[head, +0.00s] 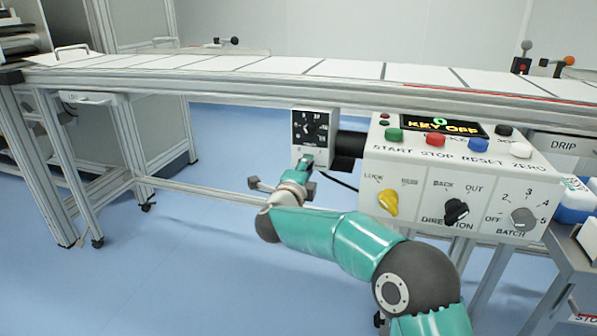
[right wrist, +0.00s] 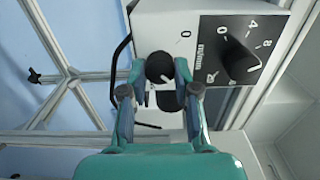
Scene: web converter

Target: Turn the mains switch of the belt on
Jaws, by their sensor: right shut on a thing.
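A small white switch box (head: 316,127) hangs under the belt (head: 300,66), with a black speed dial on its face. In the right wrist view, the box's dial (right wrist: 240,60) is at the right, and a round black knob (right wrist: 160,68) with a "0" mark beside it sits on the same face. My right gripper (head: 305,163) is at the lower part of the box. In the wrist view its fingers (right wrist: 160,75) stand on either side of the black knob and are shut on it. The knob's pointer position cannot be made out. My left gripper is out of view.
A control box (head: 460,185) stands right of the switch box, its display (head: 442,125) reading "0 KEY OFF". It carries coloured buttons, a yellow knob (head: 388,202), a black knob (head: 456,211) and a grey batch knob (head: 523,218). Floor at the left is clear.

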